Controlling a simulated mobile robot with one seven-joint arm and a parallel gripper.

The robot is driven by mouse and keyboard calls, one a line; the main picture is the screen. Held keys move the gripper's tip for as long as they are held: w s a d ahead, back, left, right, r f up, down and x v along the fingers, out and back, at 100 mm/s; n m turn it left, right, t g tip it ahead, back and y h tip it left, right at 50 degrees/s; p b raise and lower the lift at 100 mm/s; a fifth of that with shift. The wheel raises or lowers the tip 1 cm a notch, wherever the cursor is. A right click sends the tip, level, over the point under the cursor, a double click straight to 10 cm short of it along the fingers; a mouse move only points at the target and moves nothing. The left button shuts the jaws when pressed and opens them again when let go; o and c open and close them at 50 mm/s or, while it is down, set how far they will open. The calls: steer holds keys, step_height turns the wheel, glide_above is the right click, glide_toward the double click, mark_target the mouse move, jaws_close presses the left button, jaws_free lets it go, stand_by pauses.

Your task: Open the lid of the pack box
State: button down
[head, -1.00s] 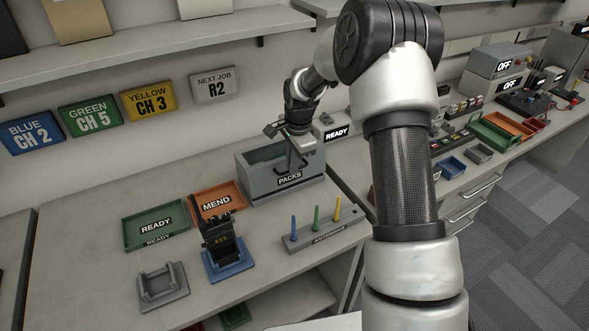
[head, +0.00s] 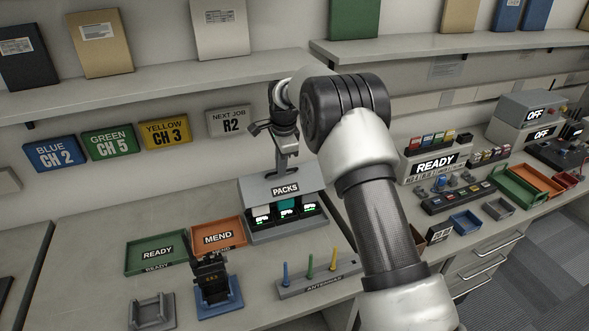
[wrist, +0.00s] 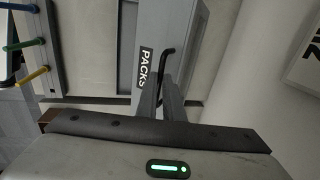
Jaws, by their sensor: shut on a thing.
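The grey pack box (head: 290,231) stands at the back of the bench, right of the orange tray. Its grey lid (head: 259,189), labelled PACKS, is raised and tilted, leaving the front open. Several packs (head: 286,207) with lit green displays show inside. My gripper (head: 284,167) is above the lid, shut on its dark bar handle. The wrist view shows the fingers (wrist: 163,85) at the black bent handle (wrist: 167,57), beside the PACKS label (wrist: 145,68). The fingers partly hide the grip on the bar.
A green READY tray (head: 140,266) and an orange MEND tray (head: 203,246) lie left of the box. A radio (head: 210,274) stands in a blue cradle in front, near an antenna rack (head: 330,280). A shelf (head: 150,92) runs above along the wall.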

steer(key=shift+w+a+f+p, duration=0.15)
steer(key=shift+w+p, duration=0.1)
steer(key=shift+w, duration=0.25)
steer(key=shift+w+a+f+p, duration=0.1)
steer(key=shift+w+a+p, duration=0.1)
steer(key=shift+w, duration=0.35)
steer(key=shift+w+a+f+p, duration=0.15)
steer(key=shift+w+p, duration=0.1)
steer(key=shift+w, duration=0.25)
steer(key=c, duration=2.2)
jaws_free()
steer(key=shift+f, duration=0.1)
steer(key=o, duration=0.3)
steer(key=shift+w, duration=0.2)
step_height(320, 180, up, 8)
steer(key=s, duration=0.1)
steer(key=shift+s+d+b, duration=0.15)
steer(key=shift+s+b, duration=0.05)
steer(key=shift+b, duration=0.1)
